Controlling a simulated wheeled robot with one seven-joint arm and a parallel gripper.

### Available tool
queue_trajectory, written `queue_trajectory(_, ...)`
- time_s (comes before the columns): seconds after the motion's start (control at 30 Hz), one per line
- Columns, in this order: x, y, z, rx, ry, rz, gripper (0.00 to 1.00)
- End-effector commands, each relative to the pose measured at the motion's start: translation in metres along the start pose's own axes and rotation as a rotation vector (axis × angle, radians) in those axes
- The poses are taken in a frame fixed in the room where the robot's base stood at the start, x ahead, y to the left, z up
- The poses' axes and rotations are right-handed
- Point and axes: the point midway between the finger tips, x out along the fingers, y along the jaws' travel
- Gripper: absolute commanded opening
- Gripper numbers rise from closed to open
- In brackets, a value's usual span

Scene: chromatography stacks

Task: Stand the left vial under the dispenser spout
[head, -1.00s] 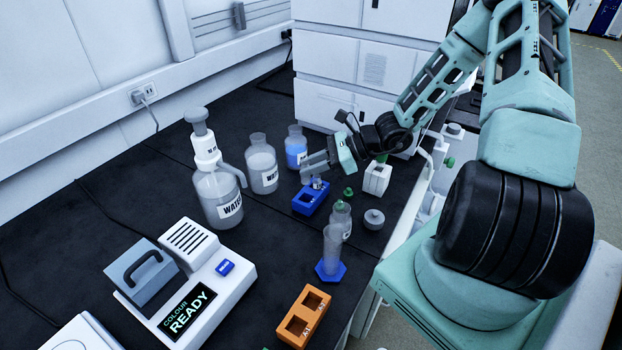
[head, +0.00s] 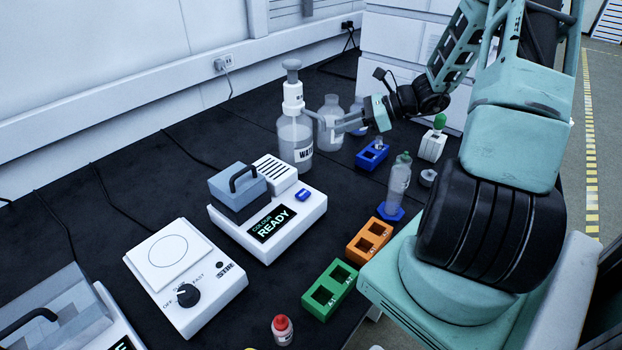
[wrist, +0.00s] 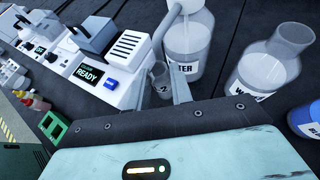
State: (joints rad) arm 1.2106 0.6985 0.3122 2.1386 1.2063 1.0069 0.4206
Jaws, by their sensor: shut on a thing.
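My gripper (head: 338,127) is shut on a small clear vial (wrist: 160,76), which is marked with a 2 in the wrist view. In the head view the fingers hide most or all of this vial. The dispenser is a clear bottle labelled WATER (head: 295,140) with a grey pump top; it also shows in the wrist view (wrist: 186,45). Its spout (wrist: 166,26) slopes down toward the held vial. I cannot tell whether the vial touches the bench. The blue rack (head: 367,162) has an empty left hole, and another small vial (head: 379,144) stands in its right hole.
The READY colour reader (head: 290,215) stands in front of the dispenser. Further bottles (head: 331,117) stand close behind my fingers. A cylinder on a blue base (head: 391,212), an orange rack (head: 358,247) and a green rack (head: 318,310) lie toward the bench's front edge.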

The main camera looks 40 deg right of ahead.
Motion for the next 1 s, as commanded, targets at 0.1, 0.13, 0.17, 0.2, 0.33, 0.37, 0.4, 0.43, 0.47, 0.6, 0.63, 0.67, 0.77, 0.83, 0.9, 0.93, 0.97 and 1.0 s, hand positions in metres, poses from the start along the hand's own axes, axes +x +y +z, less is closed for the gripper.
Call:
queue_trajectory(0.1, 0.015, 0.001, -0.030, 0.008, -0.003, 0.004, 0.01)
queue_trajectory(0.13, 0.019, 0.001, -0.037, 0.009, -0.002, 0.004, 0.01)
queue_trajectory(0.17, 0.022, 0.001, -0.044, 0.007, -0.002, 0.004, 0.01)
queue_trajectory(0.2, 0.026, 0.001, -0.053, 0.007, -0.003, 0.003, 0.01)
queue_trajectory(0.33, 0.040, 0.001, -0.080, 0.007, -0.002, 0.003, 0.01)
queue_trajectory(0.37, 0.042, 0.001, -0.085, 0.004, -0.002, 0.002, 0.01)
queue_trajectory(0.4, 0.044, 0.001, -0.090, 0.004, -0.001, 0.002, 0.01)
queue_trajectory(0.43, 0.046, 0.000, -0.094, 0.003, -0.001, 0.002, 0.01)
queue_trajectory(0.47, 0.048, 0.001, -0.097, 0.003, 0.000, 0.002, 0.01)
queue_trajectory(0.6, 0.051, 0.001, -0.103, 0.001, 0.001, 0.002, 0.01)
queue_trajectory(0.63, 0.053, 0.001, -0.102, 0.000, 0.000, 0.002, 0.01)
queue_trajectory(0.67, 0.054, 0.001, -0.101, 0.000, 0.000, 0.002, 0.01)
queue_trajectory(0.77, 0.065, 0.001, -0.095, -0.001, -0.001, 0.004, 0.01)
queue_trajectory(0.83, 0.075, 0.001, -0.089, -0.001, -0.001, 0.004, 0.01)
queue_trajectory(0.9, 0.087, 0.001, -0.084, 0.000, -0.001, 0.004, 0.01)
queue_trajectory(0.93, 0.090, 0.001, -0.085, 0.002, 0.000, 0.004, 0.01)
queue_trajectory(0.97, 0.090, 0.001, -0.091, 0.004, 0.001, 0.002, 0.01)
queue_trajectory(1.0, 0.091, 0.001, -0.094, 0.002, 0.000, 0.001, 0.01)
